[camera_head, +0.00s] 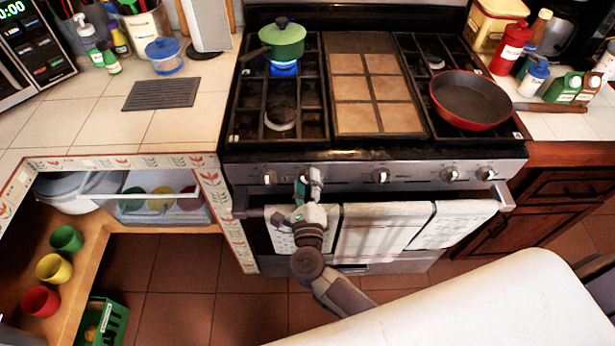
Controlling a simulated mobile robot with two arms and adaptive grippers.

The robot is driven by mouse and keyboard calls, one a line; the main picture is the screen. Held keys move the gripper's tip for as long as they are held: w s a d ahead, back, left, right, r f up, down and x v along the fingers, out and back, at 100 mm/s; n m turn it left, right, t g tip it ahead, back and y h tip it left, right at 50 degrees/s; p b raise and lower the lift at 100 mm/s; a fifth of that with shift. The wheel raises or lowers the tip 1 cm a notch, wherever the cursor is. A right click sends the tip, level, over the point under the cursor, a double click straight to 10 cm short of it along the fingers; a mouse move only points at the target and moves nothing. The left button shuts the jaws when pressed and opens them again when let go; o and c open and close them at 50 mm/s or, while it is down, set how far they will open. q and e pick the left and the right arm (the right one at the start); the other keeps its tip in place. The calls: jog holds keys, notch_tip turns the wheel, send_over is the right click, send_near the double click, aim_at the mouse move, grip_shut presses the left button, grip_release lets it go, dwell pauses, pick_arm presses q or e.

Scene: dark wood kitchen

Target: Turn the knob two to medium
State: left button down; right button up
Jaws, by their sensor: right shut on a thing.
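The stove (340,152) has a row of knobs along its silver front panel. My right gripper (308,181) is at the second knob from the left and is shut on it. The gripper's fingers hide most of that knob, so its setting cannot be read. The first knob (269,178) is just to the left. The middle knob (381,176) and two more knobs at the right stand free. My left gripper is not in view.
A green pot (284,42) sits on the back left burner, with a blue glow beneath it. A red pan (470,99) is on the front right burner. Towels (383,232) hang from the oven handle below my gripper. An open shelf with cups is at left.

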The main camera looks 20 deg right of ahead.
jog(key=n+p, duration=0.3)
jog(key=n, duration=0.2)
jog(key=shift+n, duration=0.3)
jog(key=n+p, duration=0.1)
jog(key=n, duration=0.1)
jog(key=n+p, duration=0.1)
jog(key=n, duration=0.1)
jog(key=shift+a+f+n, duration=0.1)
jog(key=shift+f+n, duration=0.1)
jog(key=shift+n, duration=0.2)
jog(key=o, duration=1.1)
jog(key=shift+o, duration=0.2)
jog(key=v, duration=1.2)
